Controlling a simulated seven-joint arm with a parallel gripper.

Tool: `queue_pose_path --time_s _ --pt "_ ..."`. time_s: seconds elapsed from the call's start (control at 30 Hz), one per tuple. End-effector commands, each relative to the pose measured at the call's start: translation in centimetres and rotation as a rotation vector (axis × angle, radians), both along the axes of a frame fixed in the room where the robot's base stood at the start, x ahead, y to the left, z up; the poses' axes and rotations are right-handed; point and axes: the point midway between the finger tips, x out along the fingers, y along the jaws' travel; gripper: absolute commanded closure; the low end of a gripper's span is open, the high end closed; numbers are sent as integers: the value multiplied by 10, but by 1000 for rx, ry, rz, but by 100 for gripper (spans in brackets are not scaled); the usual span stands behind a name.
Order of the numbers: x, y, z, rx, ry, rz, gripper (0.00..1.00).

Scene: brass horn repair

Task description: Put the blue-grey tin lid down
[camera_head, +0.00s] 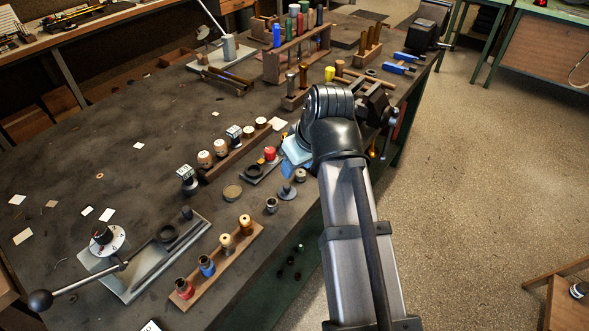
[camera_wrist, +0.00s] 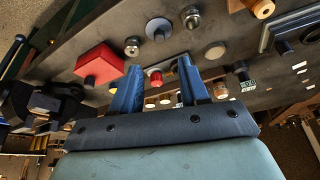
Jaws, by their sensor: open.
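The blue-grey tin lid (camera_head: 286,192), a round disc with a small upright knob, sits on the dark bench top just in front of my gripper. In the wrist view the lid (camera_wrist: 158,27) shows beyond my fingertips, clear of both fingers. My gripper (camera_wrist: 159,67) is open, its two blue fingers apart with nothing held between them. In the head view my gripper (camera_head: 287,172) is partly hidden by my arm, close behind the lid. I cannot tell its exact height above the bench.
Small jars (camera_head: 300,176) and (camera_head: 271,205) flank the lid. A tan disc (camera_head: 232,193) lies to the left. A plate with a black ring (camera_head: 255,171) and a red knob (camera_head: 269,153) is near my fingers. A red box (camera_wrist: 99,61) stands close by. A wooden rack (camera_head: 225,262) stands in front.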

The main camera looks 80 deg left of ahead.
Motion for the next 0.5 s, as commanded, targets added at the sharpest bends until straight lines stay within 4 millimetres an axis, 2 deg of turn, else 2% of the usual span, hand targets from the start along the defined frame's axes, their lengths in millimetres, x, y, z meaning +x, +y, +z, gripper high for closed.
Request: queue_pose_path --time_s 0.3,0.43,0.5 --pt "2 -4 10 0 0 0 56" --pt "4 -4 8 -2 0 -4 56" --pt "13 -4 1 -10 0 -20 56"
